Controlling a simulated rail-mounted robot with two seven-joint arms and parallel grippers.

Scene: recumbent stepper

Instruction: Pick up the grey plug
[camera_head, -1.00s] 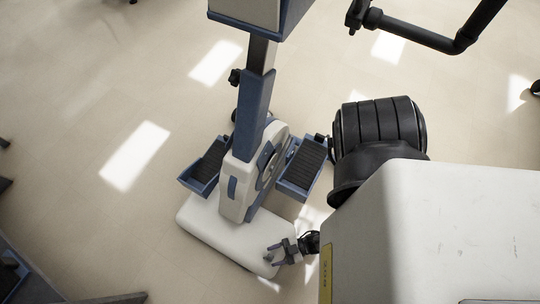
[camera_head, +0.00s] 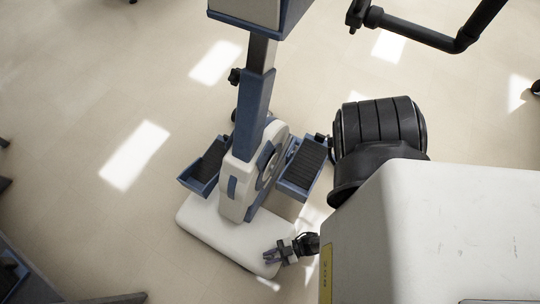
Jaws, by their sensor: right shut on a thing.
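My right gripper (camera_head: 273,256) is at the front right edge of the stepper's white base (camera_head: 205,232), low down. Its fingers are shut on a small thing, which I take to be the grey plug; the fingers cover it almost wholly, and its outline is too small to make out. My left gripper is out of view.
The recumbent stepper (camera_head: 250,130) stands with a blue and white column and two blue-edged pedals (camera_head: 302,164). My own large white and black arm links fill the right side. A dark bent bar (camera_head: 415,32) is at the upper right. Pale floor lies open on the left.

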